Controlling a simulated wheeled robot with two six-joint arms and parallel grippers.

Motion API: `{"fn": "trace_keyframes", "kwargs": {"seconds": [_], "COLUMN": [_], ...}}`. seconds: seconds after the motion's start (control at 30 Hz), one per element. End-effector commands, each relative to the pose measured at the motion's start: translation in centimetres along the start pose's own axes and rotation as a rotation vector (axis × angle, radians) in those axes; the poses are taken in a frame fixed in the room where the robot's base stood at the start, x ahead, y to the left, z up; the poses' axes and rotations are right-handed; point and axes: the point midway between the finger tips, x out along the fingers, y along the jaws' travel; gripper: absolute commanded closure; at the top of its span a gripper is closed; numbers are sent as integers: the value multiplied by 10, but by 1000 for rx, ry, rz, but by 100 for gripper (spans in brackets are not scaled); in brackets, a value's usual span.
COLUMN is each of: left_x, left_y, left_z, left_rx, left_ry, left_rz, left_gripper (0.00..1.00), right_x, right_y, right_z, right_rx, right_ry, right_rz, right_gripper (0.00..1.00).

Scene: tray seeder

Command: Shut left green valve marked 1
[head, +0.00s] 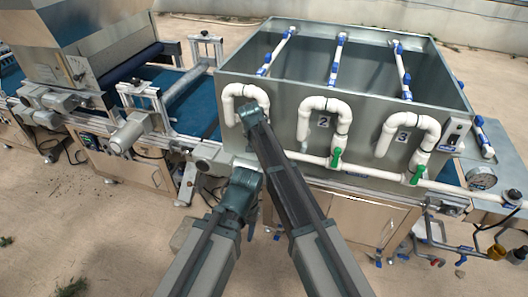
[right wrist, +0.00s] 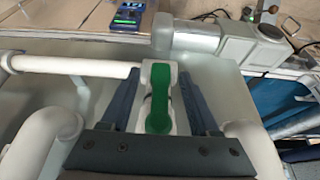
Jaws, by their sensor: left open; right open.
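The green valve (right wrist: 160,100) marked 1 shows in the right wrist view as a green handle lying along a white valve body. My right gripper (right wrist: 159,76) is open, with one blue-grey finger on each side of the valve; I cannot tell if they touch it. In the head view my right arm hides this valve at the left end of the white manifold pipe (head: 300,155). My left gripper (head: 243,178) is low in the middle of the head view, empty, with its fingertips hard to make out.
Green valves 2 (head: 336,157) and 3 (head: 417,174) sit to the right under numbered white pipe loops on the metal tank (head: 270,65). A grey motor (head: 130,132) and blue conveyor lie to the left. A gauge (head: 482,178) is at the far right.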

Motion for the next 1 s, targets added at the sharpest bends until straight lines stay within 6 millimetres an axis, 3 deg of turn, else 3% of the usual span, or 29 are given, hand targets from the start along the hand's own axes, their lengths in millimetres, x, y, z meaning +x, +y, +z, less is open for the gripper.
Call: {"fn": "trace_keyframes", "kwargs": {"seconds": [0.33,0.67,1.0], "left_x": [4,4,4], "left_y": [0,0,0], "left_z": [0,0,0], "left_rx": [-1,-1,0], "left_ry": [0,0,0], "left_rz": [0,0,0], "left_gripper": [50,50,50], "right_x": [4,4,4], "right_y": [-2,-2,-2], "right_z": [1,1,1], "right_rx": [0,0,0], "right_ry": [0,0,0], "right_rz": [0,0,0], "right_gripper": [40,99,100]}}
